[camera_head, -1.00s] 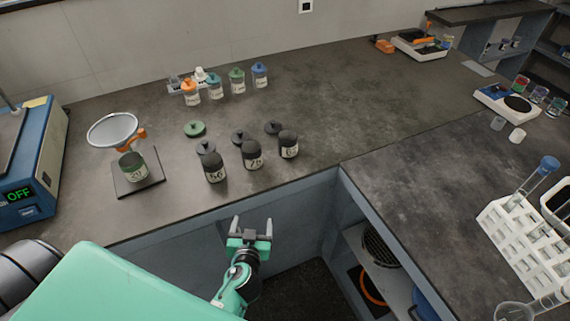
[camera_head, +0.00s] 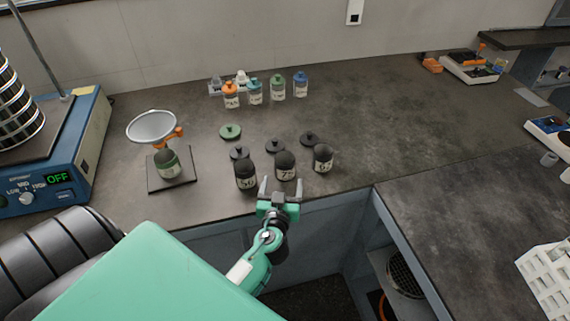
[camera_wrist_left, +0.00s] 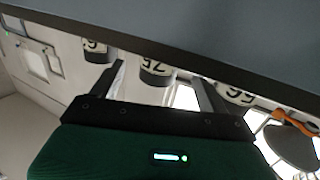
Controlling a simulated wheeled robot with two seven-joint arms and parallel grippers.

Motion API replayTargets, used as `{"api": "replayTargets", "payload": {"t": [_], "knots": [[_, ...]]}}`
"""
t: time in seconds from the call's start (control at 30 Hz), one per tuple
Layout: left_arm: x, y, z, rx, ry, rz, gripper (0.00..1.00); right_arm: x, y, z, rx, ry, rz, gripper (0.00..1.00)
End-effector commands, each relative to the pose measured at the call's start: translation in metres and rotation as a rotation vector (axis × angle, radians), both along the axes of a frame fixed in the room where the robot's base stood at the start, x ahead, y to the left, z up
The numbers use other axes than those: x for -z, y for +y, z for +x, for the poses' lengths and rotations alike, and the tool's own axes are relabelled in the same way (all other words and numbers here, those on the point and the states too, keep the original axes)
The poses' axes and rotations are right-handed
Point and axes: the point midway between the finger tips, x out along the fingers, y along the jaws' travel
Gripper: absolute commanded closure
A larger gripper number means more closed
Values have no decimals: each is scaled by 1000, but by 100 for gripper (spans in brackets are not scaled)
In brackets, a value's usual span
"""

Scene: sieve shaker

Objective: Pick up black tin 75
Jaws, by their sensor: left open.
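Black tin 75 (camera_head: 285,165) stands upright on the counter, the middle of three black tins with pale number labels. Tin 56 (camera_head: 246,176) is to its left and another black tin (camera_head: 323,158) is to its right. My left gripper (camera_head: 281,187) is open and empty, in front of tin 75 near the counter's front edge. In the left wrist view, which looks upside down, tin 75 (camera_wrist_left: 155,72) shows between the two fingers, apart from them; its lower part is hidden by the counter edge.
Black lids (camera_head: 274,146) and a green lid (camera_head: 230,131) lie behind the tins. A funnel stand with a green-banded jar (camera_head: 167,163) stands left, beside the blue shaker (camera_head: 75,150). Small bottles (camera_head: 277,87) stand behind.

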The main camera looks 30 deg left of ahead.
Motion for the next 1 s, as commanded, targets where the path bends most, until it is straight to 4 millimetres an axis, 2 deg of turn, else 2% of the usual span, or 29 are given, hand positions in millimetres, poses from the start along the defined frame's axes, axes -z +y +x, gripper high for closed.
{"api": "replayTargets", "payload": {"t": [0.27, 0.6, 0.9, 1.0], "knots": [[1, 9, 16, 0, 0, 1, 23, -4, -1, -9, -1, 7, -2, 64], [8, 28, 52, 0, 1, 0, 23, -10, -4, -32, -4, 24, -3, 64], [10, 30, 55, 0, 1, 0, 23, -9, -5, -35, -5, 24, -3, 64], [10, 30, 55, 0, 1, 0, 40, -9, -5, -34, -5, 24, -3, 64]]}}
